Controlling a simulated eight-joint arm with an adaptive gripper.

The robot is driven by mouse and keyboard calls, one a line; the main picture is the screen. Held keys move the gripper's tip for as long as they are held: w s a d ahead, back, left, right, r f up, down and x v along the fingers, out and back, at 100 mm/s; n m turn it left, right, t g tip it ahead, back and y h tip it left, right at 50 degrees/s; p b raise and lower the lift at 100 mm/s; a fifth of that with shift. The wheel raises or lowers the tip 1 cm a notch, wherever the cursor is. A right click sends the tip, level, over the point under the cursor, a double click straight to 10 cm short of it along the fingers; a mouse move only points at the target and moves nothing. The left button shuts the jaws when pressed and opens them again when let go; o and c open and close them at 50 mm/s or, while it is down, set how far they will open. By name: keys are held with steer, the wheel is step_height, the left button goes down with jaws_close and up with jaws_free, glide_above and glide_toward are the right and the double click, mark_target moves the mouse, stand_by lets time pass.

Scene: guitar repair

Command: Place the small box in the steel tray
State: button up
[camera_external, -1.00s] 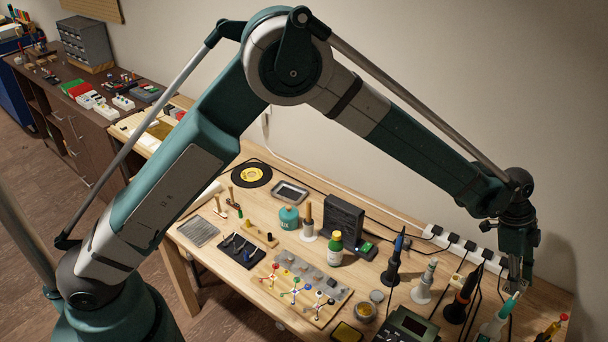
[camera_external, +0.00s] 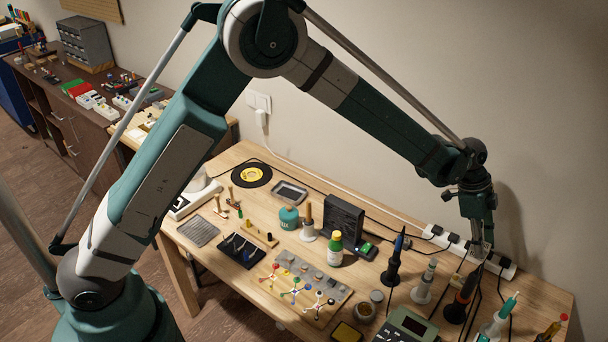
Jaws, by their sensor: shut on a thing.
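My gripper (camera_external: 482,252) is at the right side of the workbench, pointing down above the white power strip. It is shut on a small pale thing, which I take to be the small box (camera_external: 487,247); the fingers hide most of it. The steel tray (camera_external: 290,192), a shallow grey rectangular tray with a raised rim, lies toward the back left of the bench, far to the left of my gripper. No objects show inside it.
Upright tools in stands, among them a blue-tipped one (camera_external: 392,265), stand near my gripper. A tall dark block (camera_external: 343,220), a green bottle (camera_external: 335,248) and a teal jar (camera_external: 289,217) stand between my gripper and the tray. A black disc (camera_external: 252,174) lies left of the tray.

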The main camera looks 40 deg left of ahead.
steer(key=w+a+n+t, duration=0.1)
steer(key=w+a+n, duration=0.15)
steer(key=a, duration=1.55)
steer(key=w+a+n+t, duration=0.15)
steer(key=w+a, duration=0.25)
steer(key=a, duration=1.4)
steer(key=s+a+n, duration=0.2)
steer(key=s+a, duration=0.3)
steer(key=a, duration=1.1)
steer(key=s+a+n+y+b, duration=0.1)
steer(key=s+a, duration=0.5)
steer(key=a, duration=1.1)
steer(key=shift+r+n, duration=0.2)
steer(key=shift+n, duration=0.5)
steer(key=shift+f+t, duration=0.15)
steer(key=shift+t, duration=0.1)
steer(key=b, duration=0.1)
glide_toward(294, 193)
steer(key=shift+w+d+f, duration=0.25)
steer(key=shift+w+d, duration=0.3)
steer(key=shift+d, duration=0.3)
steer(key=shift+f+b, duration=0.55)
steer(key=shift+f, duration=1.3)
steer(key=shift+f, duration=0.15)
